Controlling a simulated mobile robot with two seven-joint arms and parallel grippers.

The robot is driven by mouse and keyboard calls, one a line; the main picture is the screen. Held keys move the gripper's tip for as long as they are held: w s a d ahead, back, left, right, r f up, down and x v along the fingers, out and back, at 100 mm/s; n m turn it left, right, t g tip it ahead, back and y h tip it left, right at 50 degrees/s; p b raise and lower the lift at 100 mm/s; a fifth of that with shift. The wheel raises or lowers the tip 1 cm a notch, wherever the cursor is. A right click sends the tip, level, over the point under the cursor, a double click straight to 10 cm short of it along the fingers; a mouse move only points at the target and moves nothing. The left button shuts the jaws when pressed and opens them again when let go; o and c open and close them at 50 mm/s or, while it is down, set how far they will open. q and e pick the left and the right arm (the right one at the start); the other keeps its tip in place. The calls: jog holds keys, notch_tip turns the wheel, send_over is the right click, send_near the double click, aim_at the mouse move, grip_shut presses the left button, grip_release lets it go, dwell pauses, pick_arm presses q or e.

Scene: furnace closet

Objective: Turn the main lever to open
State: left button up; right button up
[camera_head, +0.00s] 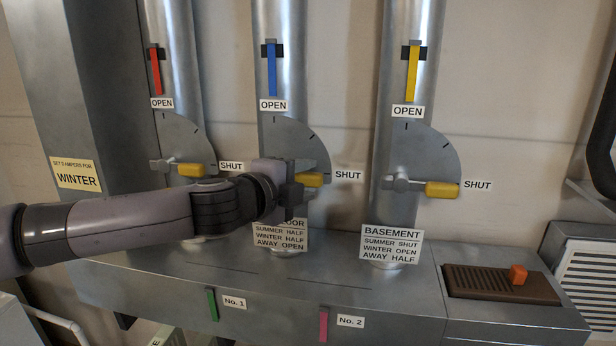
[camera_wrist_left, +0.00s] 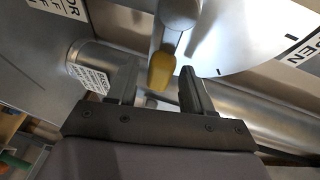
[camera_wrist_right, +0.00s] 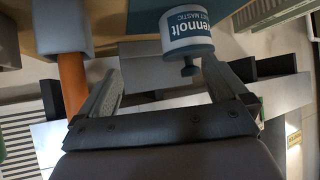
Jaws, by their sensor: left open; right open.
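The middle duct's damper lever has a yellow handle (camera_head: 313,180), which points right at the SHUT label (camera_head: 348,175). The plate (camera_head: 280,234) below reads "…LOOR", its start hidden by my arm. My left gripper (camera_head: 296,180) is at this lever and covers its pivot. In the left wrist view, the yellow handle (camera_wrist_left: 162,70) lies between the open fingers (camera_wrist_left: 158,85); contact cannot be told. The middle OPEN label (camera_head: 273,105) is above the dial. My right gripper (camera_wrist_right: 168,85) is open and empty, and shows only in its own wrist view.
Left (camera_head: 190,170) and basement (camera_head: 441,189) levers also point at SHUT. Red (camera_head: 155,72), blue (camera_head: 271,70) and yellow (camera_head: 413,74) strips hang above. A brown slotted block (camera_head: 490,284) sits right. A labelled can (camera_wrist_right: 187,32) and an orange-handled tool (camera_wrist_right: 72,80) are near my right gripper.

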pick_arm(q)
jog(key=shift+x, duration=0.9)
pick_arm(e)
jog(key=shift+r, duration=0.15)
pick_arm(q)
grip_shut()
jog(key=n, duration=0.1)
jog(key=r+n+h+b, duration=0.1)
jog(key=shift+a+r+n+t, duration=0.15)
jog(key=shift+r+n+t, duration=0.15)
jog(key=shift+n+t, duration=0.1)
jog(key=shift+w+a+r+n+t+h+b, duration=0.1)
jog(key=shift+a+r+n+t+h+b, duration=0.15)
jog(key=shift+r+n, duration=0.45)
jog(key=shift+a+r+n+t+h+b, duration=0.2)
jog(key=shift+r+n+t+h+b, duration=0.15)
jog(key=shift+n, duration=0.55)
pick_arm(e)
jog(key=shift+f, duration=1.15)
pick_arm(q)
jog(key=shift+r, duration=0.15)
